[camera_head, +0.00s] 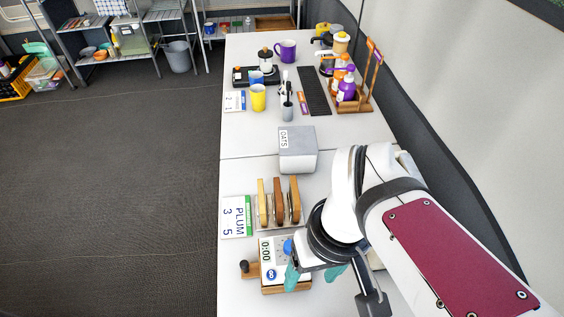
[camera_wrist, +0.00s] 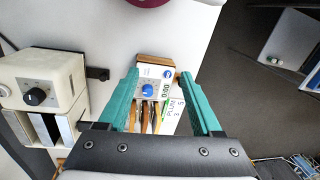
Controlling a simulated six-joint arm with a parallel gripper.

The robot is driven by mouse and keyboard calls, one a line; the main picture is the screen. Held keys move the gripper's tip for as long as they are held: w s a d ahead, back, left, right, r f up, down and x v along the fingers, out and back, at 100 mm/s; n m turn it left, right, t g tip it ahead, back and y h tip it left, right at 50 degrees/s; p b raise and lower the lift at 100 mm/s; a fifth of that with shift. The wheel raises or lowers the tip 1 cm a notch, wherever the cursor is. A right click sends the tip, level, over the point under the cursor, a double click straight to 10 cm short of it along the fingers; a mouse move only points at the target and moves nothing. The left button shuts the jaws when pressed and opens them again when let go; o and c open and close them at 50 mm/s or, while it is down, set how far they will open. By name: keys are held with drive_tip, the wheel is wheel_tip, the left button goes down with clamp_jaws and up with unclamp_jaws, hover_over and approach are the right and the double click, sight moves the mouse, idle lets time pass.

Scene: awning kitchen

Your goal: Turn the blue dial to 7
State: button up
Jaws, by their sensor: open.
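The blue dial (camera_wrist: 148,90) sits on the white face of a small timer unit (camera_wrist: 145,73) with a wooden base. A display on the unit reads 0:00. In the wrist view the dial lies between the two teal fingers of my gripper (camera_wrist: 163,80), which are apart and empty. In the head view the dial (camera_head: 288,246) is partly hidden by my gripper (camera_head: 318,276), which hangs over the right part of the timer unit (camera_head: 272,262). Contact with the dial cannot be told. The dial's number marks are too small to read.
A card reading PLUM 3 5 (camera_head: 235,217) lies left of a rack of wooden boards (camera_head: 278,203). A grey-lidded OATS box (camera_head: 297,150) stands behind the rack. A cream appliance with a black knob (camera_wrist: 40,88) is at the wrist view's left. The counter's middle left is clear.

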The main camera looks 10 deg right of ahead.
drive_tip(key=w+a+n+h, duration=0.1)
drive_tip(key=w+n, duration=0.5)
drive_tip(key=n, duration=0.7)
drive_tip(key=w+n, duration=0.6)
drive_tip(key=n, duration=0.7)
wheel_tip(320, 180, down, 15)
drive_tip(key=shift+a+r, duration=0.15)
clamp_jaws()
